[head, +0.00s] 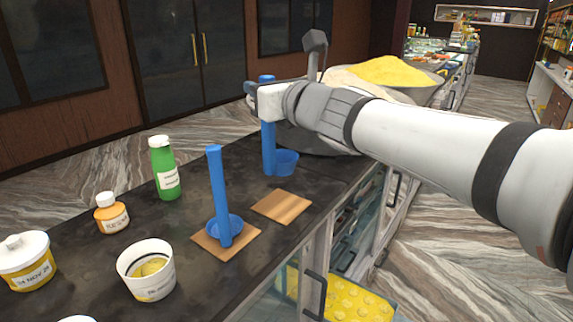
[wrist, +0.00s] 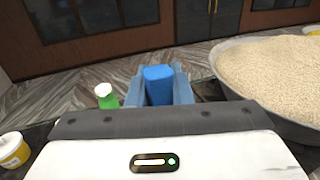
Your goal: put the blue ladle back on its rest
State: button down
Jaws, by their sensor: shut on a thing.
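My gripper (head: 256,92) is shut on the upper handle of a blue ladle (head: 269,148) and holds it upright, with its cup low at the counter; I cannot tell if the cup touches. The handle's top (wrist: 158,85) shows between my fingers in the wrist view. A bare square wooden rest (head: 282,206) lies on the counter, nearer the camera than the held ladle. A second blue ladle (head: 218,190) stands upright on another wooden rest (head: 211,248) to the left of the bare one.
On the dark counter (head: 110,255) are a green bottle (head: 165,170), an orange jar (head: 112,216), a lidded white tub (head: 27,262) and an open tub (head: 149,272). A big pan of pale grains (wrist: 270,72) stands to the right. The counter's front edge is close to both rests.

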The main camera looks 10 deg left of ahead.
aim_at(271, 137)
jog(key=shift+s+a+f+b, duration=0.1)
jog(key=shift+f+b, duration=0.15)
jog(key=shift+f, duration=1.8)
jog(key=shift+s+f+b, duration=0.1)
jog(key=shift+f+b, duration=0.1)
jog(key=shift+f, duration=1.85)
jog(key=c, duration=1.3)
grip_release()
jog(key=shift+f, duration=0.1)
jog(key=shift+s+d, duration=0.1)
jog(key=shift+d, duration=0.15)
jog(key=b+v, duration=0.1)
jog(key=v, duration=1)
jog(key=shift+s, duration=0.2)
